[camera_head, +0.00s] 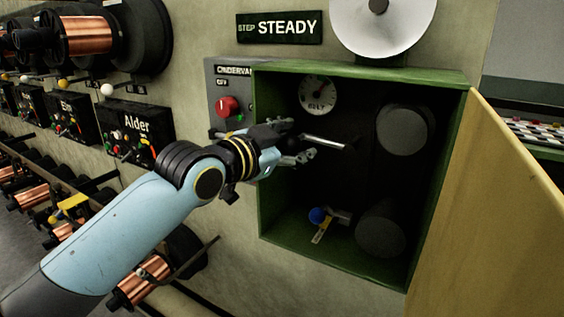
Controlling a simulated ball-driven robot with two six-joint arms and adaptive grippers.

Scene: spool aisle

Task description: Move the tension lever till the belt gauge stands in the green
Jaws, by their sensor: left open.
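The belt gauge (318,95) is a round pale dial high on the back wall of the open green cabinet. A reddish mark shows near its upper right; the needle's exact reading is too small to tell. A blue ball knob (318,215) sits low in the cabinet, with a grey stem and a yellowish strip beside it. A bright metal rod (325,142) lies just right of my left gripper. I cannot tell which of these is the tension lever. My left gripper (303,141) is open at the cabinet's left side, below the gauge; contact with the rod is unclear. My right gripper is not in view.
Two dark round drums (405,130) stand at the cabinet's right. The cabinet door (505,200) is swung open to the right. A grey box with a red knob (227,106) is left of the cabinet. Copper spools (90,36) line the left wall. A STEADY sign (280,27) hangs above.

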